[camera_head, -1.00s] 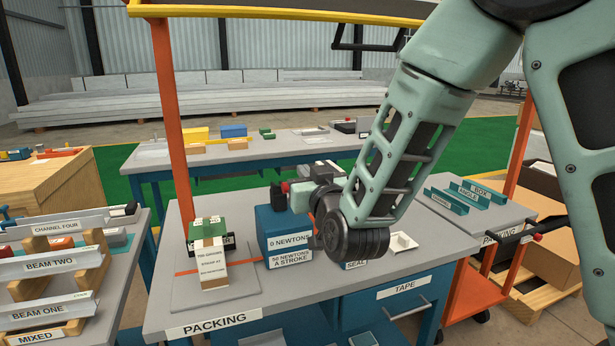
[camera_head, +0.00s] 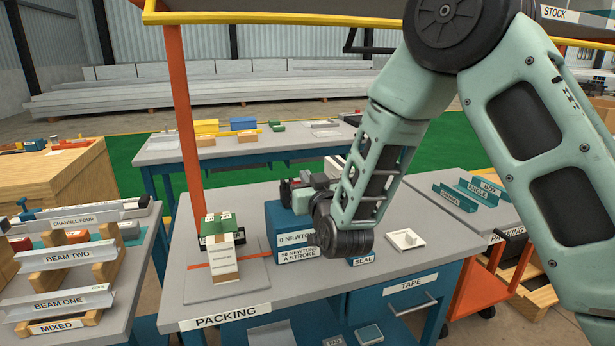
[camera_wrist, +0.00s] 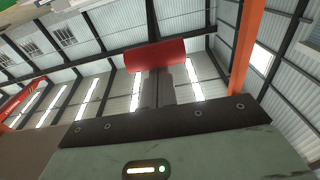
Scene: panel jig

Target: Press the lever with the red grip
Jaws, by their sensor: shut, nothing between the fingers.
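The blue box (camera_head: 285,222) on the packing table carries labels reading "0 NEWTONS" and "50 NEWTONS A STROKE". My gripper (camera_head: 287,191) is just above the top of this box, partly hidden by my own wrist. A small red patch shows by the fingers in the head view, too small to make out surely. In the wrist view the red grip (camera_wrist: 155,54), a horizontal cylinder, lies just beyond the tips of my two dark fingers, which are together and empty. I cannot tell whether they touch it. The lever's arm is mostly hidden.
A green-topped carton (camera_head: 222,252) stands on a grey board left of the blue box. A white tray (camera_head: 406,239) and a "SEAL" label lie to the right. The orange post (camera_head: 186,130) rises behind the carton. A beam rack (camera_head: 70,265) stands at the left.

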